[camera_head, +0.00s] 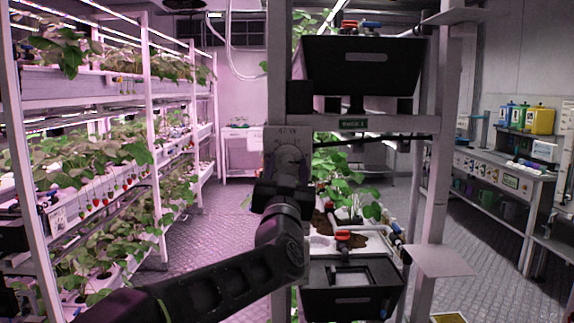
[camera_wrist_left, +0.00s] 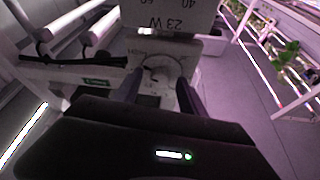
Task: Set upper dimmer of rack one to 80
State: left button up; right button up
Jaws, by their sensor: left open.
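A grey dimmer panel (camera_head: 288,133) is on the front of the rack's white post, beside a small green-lettered rack sign (camera_head: 353,124). In the wrist view the panel (camera_wrist_left: 185,14) shows inverted print with a watt figure and the scale marks 40 and 60. Its round knob (camera_wrist_left: 161,70) is just beyond my fingertips. My left gripper (camera_wrist_left: 160,88) is open, with one finger to each side of the knob; I cannot tell whether they touch it. In the head view my left gripper (camera_head: 287,172) partly covers the knob. My right gripper is not in view.
A black box (camera_head: 361,66) is high on the rack, and another black box (camera_head: 352,302) is low, below strawberry plants (camera_head: 345,185). A planted rack (camera_head: 150,120) lines the left. A workbench (camera_head: 500,165) with coloured jugs is at right. Floor aisles are clear.

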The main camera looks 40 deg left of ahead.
pick_arm(q)
grip_shut()
dwell(0.5)
jog(key=shift+f, duration=0.1)
